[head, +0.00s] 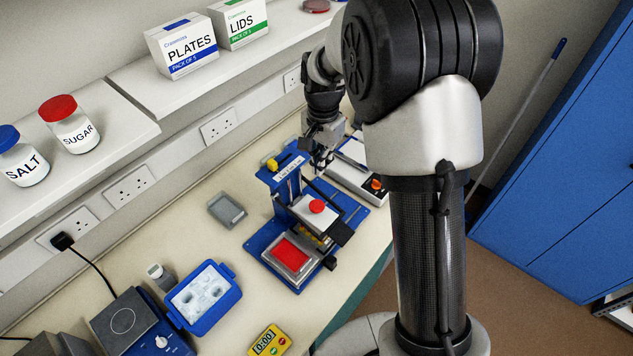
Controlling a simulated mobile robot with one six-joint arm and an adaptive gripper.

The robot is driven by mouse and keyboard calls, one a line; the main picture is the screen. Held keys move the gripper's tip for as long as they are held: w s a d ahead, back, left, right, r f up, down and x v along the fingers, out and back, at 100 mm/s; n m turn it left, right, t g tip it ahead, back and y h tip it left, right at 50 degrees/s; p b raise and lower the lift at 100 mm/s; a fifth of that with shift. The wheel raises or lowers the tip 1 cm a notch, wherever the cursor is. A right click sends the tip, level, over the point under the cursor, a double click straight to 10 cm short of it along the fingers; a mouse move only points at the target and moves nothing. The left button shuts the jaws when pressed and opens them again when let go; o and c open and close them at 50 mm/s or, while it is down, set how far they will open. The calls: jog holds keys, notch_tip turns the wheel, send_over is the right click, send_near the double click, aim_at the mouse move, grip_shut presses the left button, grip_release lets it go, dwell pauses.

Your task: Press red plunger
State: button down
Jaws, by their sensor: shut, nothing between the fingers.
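A round red knob (316,206), which looks like the red plunger, sits on top of a pale block in the blue-framed device (263,243) on the bench. A flat red rectangle (292,254) lies in a grey tray at the device's front. My gripper (321,163) is shut and empty, fingers pointing down, behind the knob in the picture and apart from it. My arm hides part of the bench to the right.
A yellow knob (272,164) tops the device's post. A pale instrument with an orange knob (376,184) stands to the right. A grey dish (227,210), blue ice tray (205,297) and yellow timer (269,341) lie around. A shelf (150,95) runs along the wall.

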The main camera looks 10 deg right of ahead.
aim_at(321, 203)
jog(key=shift+f, duration=0.1)
notch_tip(321, 203, down, 14)
jog(key=shift+r, duration=0.1)
dwell(0.6)
notch_tip(321, 203, down, 3)
jog(key=shift+r+b, duration=0.1)
jog(key=shift+b, duration=0.9)
jog(key=shift+s+r, duration=0.1)
jog(key=shift+r, duration=0.05)
jog(key=shift+r+p, duration=0.35)
notch_tip(321, 203, up, 13)
jog(key=p, duration=0.1)
jog(key=shift+r, duration=0.2)
